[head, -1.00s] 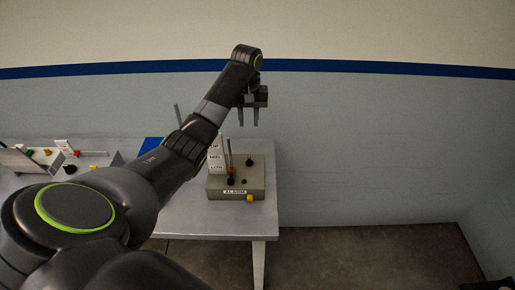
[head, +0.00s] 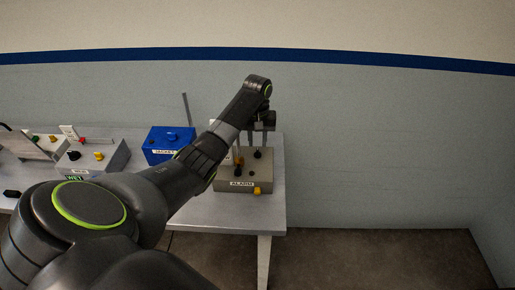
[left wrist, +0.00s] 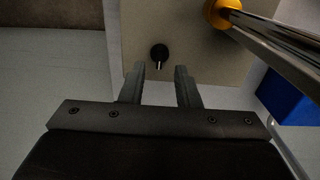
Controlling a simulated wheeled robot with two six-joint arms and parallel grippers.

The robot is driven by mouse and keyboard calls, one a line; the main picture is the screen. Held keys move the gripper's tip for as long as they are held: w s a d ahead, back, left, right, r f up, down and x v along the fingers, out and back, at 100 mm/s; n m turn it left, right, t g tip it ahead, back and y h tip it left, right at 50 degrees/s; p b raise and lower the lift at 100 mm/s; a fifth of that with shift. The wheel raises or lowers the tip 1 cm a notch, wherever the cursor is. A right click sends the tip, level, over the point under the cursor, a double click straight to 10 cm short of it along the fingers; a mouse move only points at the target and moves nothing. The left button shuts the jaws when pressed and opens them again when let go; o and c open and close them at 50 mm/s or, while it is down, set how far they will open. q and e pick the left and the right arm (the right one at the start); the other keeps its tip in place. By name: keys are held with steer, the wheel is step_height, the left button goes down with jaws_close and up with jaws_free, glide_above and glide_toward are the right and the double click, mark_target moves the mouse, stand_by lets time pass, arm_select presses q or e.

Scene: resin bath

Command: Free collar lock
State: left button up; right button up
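The grey-beige ALARM box (head: 230,187) stands at the right end of the table, with black knobs on top and a yellow knob (head: 257,190) at its front. My left gripper (head: 263,138) is above the box, fingers pointing down. In the left wrist view my left gripper (left wrist: 161,68) is open and empty. A black knob (left wrist: 159,52) shows on the box top just beyond the gap between its fingertips. A yellow collar (left wrist: 222,12) sits around a metal rod (left wrist: 275,42) to the right of the fingers. In the head view my arm partly hides the rod. My right gripper is out of view.
A blue JACKET box (head: 168,143) stands left of the ALARM box. A grey box (head: 110,158) with black and yellow knobs is farther left. The table (head: 240,217) is bare in front of the ALARM box. The wall is close behind.

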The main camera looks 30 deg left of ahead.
mark_target(258, 153)
arm_select(q)
step_height(258, 153, down, 4)
steer(key=shift+r, duration=0.15)
steer(key=shift+f, duration=0.3)
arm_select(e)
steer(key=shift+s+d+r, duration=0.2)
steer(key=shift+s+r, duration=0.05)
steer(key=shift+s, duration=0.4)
arm_select(q)
steer(key=shift+c, duration=0.3)
jaws_close()
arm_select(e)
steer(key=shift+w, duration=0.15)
arm_select(q)
steer(key=shift+p, duration=0.35)
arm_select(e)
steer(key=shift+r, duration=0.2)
